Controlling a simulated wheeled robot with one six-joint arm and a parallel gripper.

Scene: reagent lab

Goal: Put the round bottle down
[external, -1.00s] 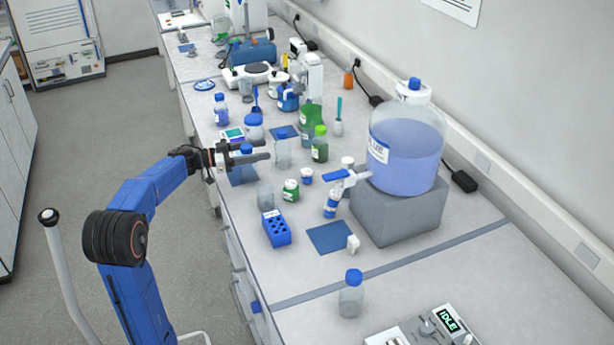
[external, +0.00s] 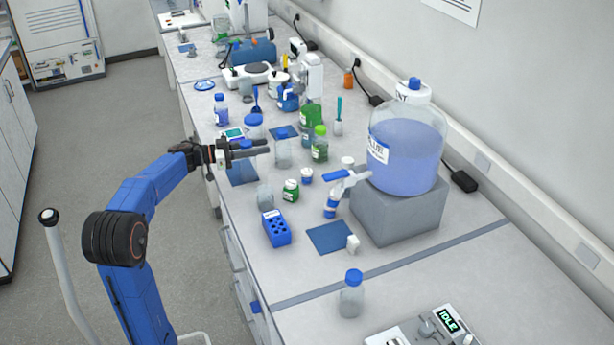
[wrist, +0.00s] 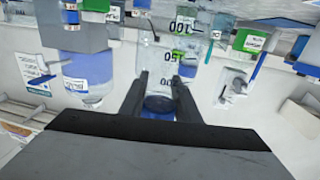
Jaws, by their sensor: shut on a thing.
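My gripper (external: 262,147) reaches over the left edge of the bench and is shut on the neck of the round bottle. The bottle is clear with a blue cap (external: 246,145) and hangs upright below the fingers. In the wrist view, which is upside down, the clear body (wrist: 165,55) shows volume marks and the cap (wrist: 158,104) sits between the fingers (wrist: 160,90). A blue mat (external: 243,174) lies under the bottle in the external view. I cannot tell whether the bottle's base touches it.
A clear bottle (external: 283,152) and a green bottle (external: 319,145) stand just right of my gripper. A large blue tank (external: 406,155) sits on a grey block (external: 400,218). Another blue mat (external: 331,237) is bare.

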